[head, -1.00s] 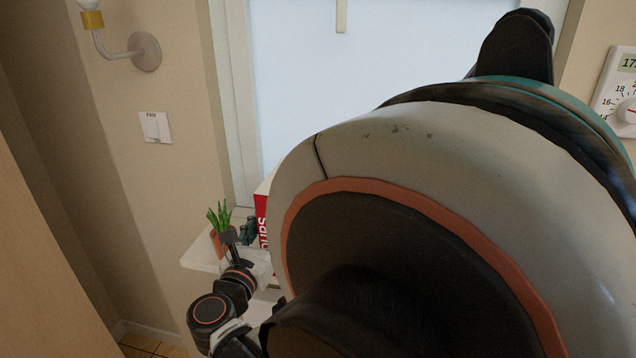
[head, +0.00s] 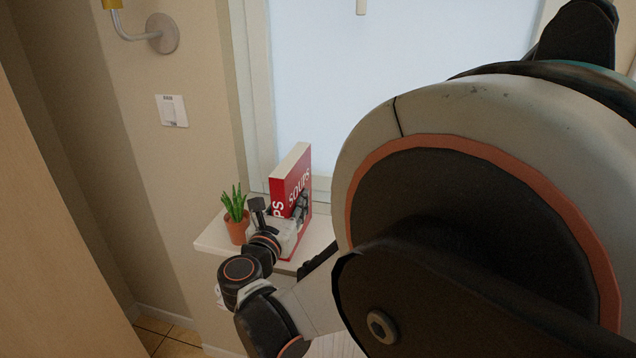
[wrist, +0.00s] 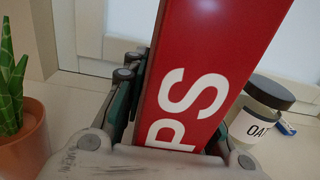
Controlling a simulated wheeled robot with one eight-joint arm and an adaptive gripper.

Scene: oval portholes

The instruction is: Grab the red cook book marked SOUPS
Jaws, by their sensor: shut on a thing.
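The red cook book (head: 291,181) stands upright on a white window shelf, with SOUPS in white letters on its red side and a pale page edge on top. In the wrist view the red book (wrist: 215,50) rises between my fingers, showing the letters PS. My gripper (head: 287,216) is shut on the book's lower part. In the wrist view my gripper (wrist: 172,105) has one dark finger along the book's left side; the other finger is mostly hidden behind the book.
A potted green plant (head: 236,222) stands on the shelf (head: 214,240) close left of my gripper. In the wrist view a jar with a dark lid (wrist: 262,112), lettered OAT, stands right of the book. A window is behind.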

